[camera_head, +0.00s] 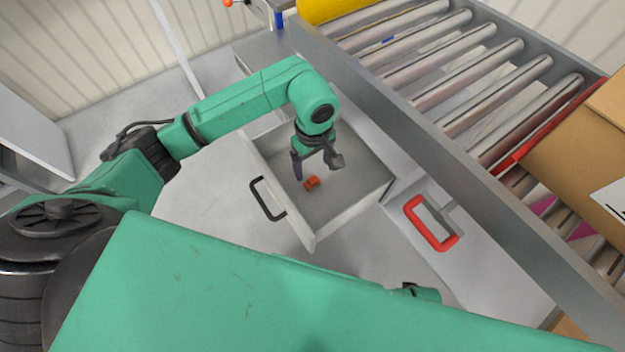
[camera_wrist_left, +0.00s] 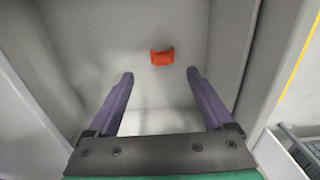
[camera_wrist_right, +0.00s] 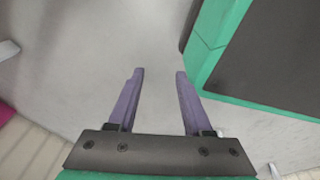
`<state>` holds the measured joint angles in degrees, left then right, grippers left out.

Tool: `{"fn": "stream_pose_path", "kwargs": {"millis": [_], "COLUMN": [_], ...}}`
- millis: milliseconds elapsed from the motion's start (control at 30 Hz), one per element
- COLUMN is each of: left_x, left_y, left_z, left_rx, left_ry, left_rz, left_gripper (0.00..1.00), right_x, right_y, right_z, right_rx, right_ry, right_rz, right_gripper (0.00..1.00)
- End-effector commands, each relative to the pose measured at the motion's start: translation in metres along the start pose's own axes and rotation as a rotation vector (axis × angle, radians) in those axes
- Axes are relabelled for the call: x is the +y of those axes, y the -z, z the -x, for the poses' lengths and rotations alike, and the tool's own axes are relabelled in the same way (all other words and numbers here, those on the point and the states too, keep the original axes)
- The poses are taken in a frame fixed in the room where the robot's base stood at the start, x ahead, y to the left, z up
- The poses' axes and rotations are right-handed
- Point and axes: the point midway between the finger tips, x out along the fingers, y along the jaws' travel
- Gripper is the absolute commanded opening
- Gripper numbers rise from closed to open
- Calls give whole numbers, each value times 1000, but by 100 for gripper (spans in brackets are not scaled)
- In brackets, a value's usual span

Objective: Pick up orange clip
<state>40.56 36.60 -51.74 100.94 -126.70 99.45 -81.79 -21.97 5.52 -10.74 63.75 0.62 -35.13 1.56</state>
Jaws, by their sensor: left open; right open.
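The orange clip (camera_head: 312,183) lies on the floor of an open grey drawer (camera_head: 350,207). It also shows in the left wrist view (camera_wrist_left: 162,57), a little beyond the fingertips and roughly centred between them. My left gripper (camera_head: 313,170) is open and empty, pointing down into the drawer above the clip and apart from it. Its purple fingers (camera_wrist_left: 160,75) show apart in the left wrist view. My right gripper (camera_wrist_right: 160,72) is open and empty in the right wrist view, over a plain grey surface. It is hidden in the head view.
The drawer has a black handle (camera_head: 267,199) on its front. A red handle (camera_head: 431,223) is on the grey panel to the right. A roller conveyor (camera_head: 450,75) with a cardboard box (camera_head: 585,150) runs above at the right. Grey floor lies left of the drawer.

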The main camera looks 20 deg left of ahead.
Motion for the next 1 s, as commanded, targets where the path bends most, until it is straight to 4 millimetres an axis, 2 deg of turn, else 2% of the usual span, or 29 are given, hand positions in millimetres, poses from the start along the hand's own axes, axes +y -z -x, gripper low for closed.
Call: {"fn": "stream_pose_path", "kwargs": {"millis": [33,233,400,500,667,900,1000], "left_x": [0,-2,-5,-4,-4,-4,-4], "left_y": [-1,-2,-2,-2,-1,-1,-1], "left_z": [-12,-39,-72,-79,-78,-78,-78], "left_rx": [-3,-3,-3,-1,0,0,0], "left_ry": [1,1,0,-2,-3,-2,-2], "left_rz": [1,1,2,1,1,1,1], "left_gripper": [85,85,85,85,85,0,0], "right_x": [0,0,0,-1,-1,0,0], "right_y": [2,5,9,12,14,13,12], "right_z": [0,2,1,4,5,5,4], "right_rx": [2,1,2,2,7,4,4], "right_ry": [0,0,1,2,2,1,1], "right_rz": [-1,-3,-5,-6,-6,-6,-6], "right_gripper": [50,50,50,50,50,50,50]}}
